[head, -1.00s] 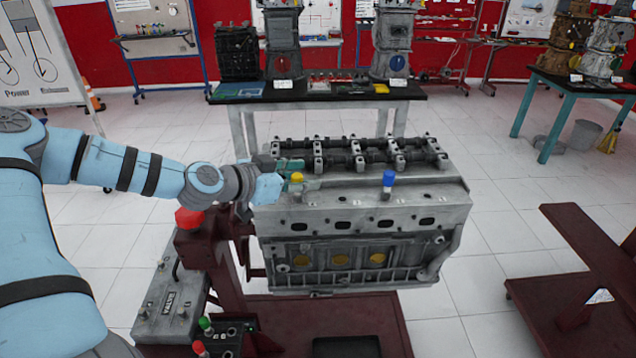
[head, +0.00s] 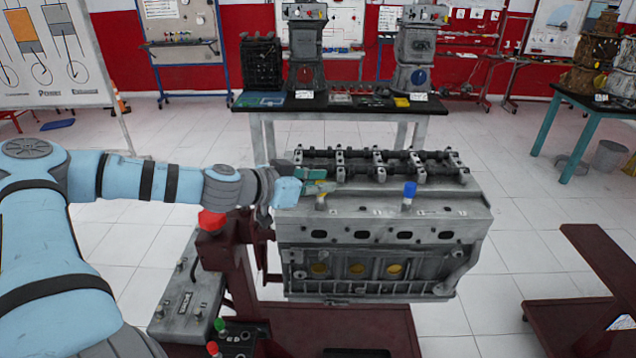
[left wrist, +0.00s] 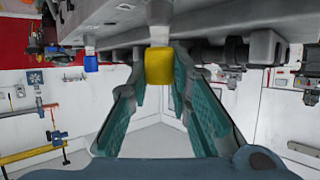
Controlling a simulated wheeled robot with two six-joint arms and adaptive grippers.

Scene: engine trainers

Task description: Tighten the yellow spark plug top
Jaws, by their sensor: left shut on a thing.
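The yellow spark plug top (left wrist: 158,68) sits between my left gripper's fingertips (left wrist: 158,78) in the left wrist view, on a pale stem at the engine block. In the head view the left gripper (head: 322,187) reaches in from the left, over the engine's (head: 370,236) left end. It is shut on the yellow top, which its fingers largely cover there; the pale stem (head: 320,203) shows below. A blue spark plug top (head: 409,190) stands upright to the right on the engine; it also shows in the left wrist view (left wrist: 91,63). My right gripper is not in view.
Camshafts (head: 380,163) run along the engine top behind the plugs. A grey control box (head: 188,300) and a red knob (head: 211,220) are at the stand's left. A black-topped table (head: 335,103) stands behind, and a dark red stand (head: 600,270) at right.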

